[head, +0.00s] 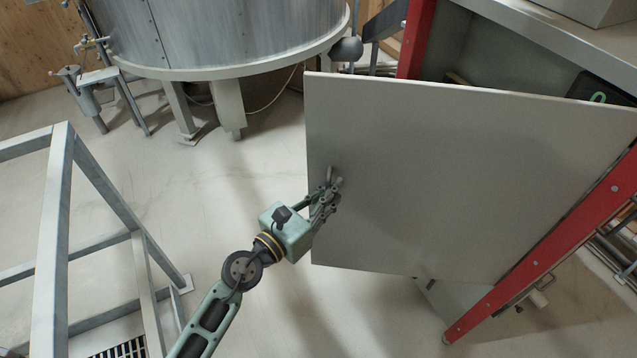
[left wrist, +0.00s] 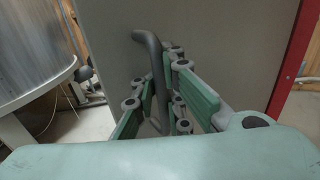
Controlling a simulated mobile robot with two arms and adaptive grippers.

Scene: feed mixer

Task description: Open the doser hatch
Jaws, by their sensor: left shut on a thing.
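The doser hatch (head: 450,180) is a large flat grey panel in the head view. It stands swung out from the red-framed doser, with a dark opening showing behind its top edge. A dark bar handle (left wrist: 150,50) sits on the panel near its left edge; it also shows in the head view (head: 330,174). My left gripper (head: 328,192) is at this handle, and its fingers are shut around it in the left wrist view (left wrist: 160,108). The fingers hide the handle's lower part. My right gripper is in neither view.
The red frame (head: 560,245) of the doser runs along the right side. A large round grey tank (head: 230,35) on legs stands at the back left. A grey metal frame (head: 60,230) stands at the left. The pale floor (head: 220,180) between them is clear.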

